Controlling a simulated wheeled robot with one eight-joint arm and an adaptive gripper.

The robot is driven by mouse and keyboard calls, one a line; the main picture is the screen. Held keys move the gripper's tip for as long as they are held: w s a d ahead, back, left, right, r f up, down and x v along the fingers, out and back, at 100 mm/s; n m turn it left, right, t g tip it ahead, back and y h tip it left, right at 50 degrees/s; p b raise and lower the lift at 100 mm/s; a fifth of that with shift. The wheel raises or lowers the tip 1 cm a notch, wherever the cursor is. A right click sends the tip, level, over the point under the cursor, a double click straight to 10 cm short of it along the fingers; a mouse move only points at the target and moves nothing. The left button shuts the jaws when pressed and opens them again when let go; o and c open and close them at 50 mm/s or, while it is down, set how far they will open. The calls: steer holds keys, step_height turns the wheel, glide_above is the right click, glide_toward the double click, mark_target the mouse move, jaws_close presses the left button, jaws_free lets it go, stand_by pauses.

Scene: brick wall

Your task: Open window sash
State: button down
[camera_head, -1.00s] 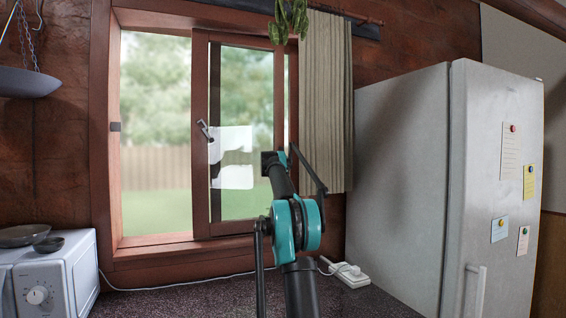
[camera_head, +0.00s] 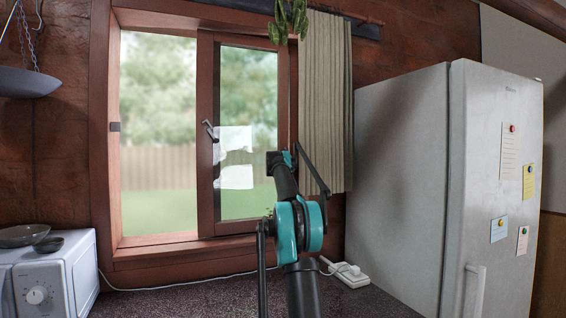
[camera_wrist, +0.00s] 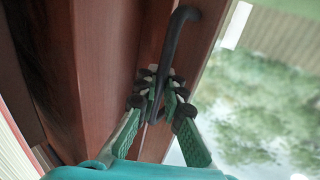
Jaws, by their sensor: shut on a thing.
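The window sash (camera_head: 206,190) is a brown wooden frame with a glass pane, standing in the right part of the window. The left part of the window is an open-looking gap with a clear view out. A dark handle (camera_head: 209,131) sits on the sash's left stile. In the wrist view the handle (camera_wrist: 172,45) is a bent dark bar against the brown wood. My gripper (camera_wrist: 160,92) is shut on the handle's lower part, with a finger on each side. In the head view the fingers cannot be made out; my arm stands in front of the sash's right side.
A pleated curtain (camera_head: 325,110) hangs at the window's right, near my arm. A grey fridge (camera_head: 400,170) stands farther right. A white microwave (camera_head: 70,265) is at lower left. A hanging plant (camera_head: 288,20) is above, and a white power strip (camera_head: 346,273) lies on the counter.

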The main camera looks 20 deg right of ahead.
steer(key=shift+d, duration=1.1)
steer(key=c, duration=1.9)
jaws_free()
steer(key=shift+a, duration=0.1)
steer(key=v, duration=1.2)
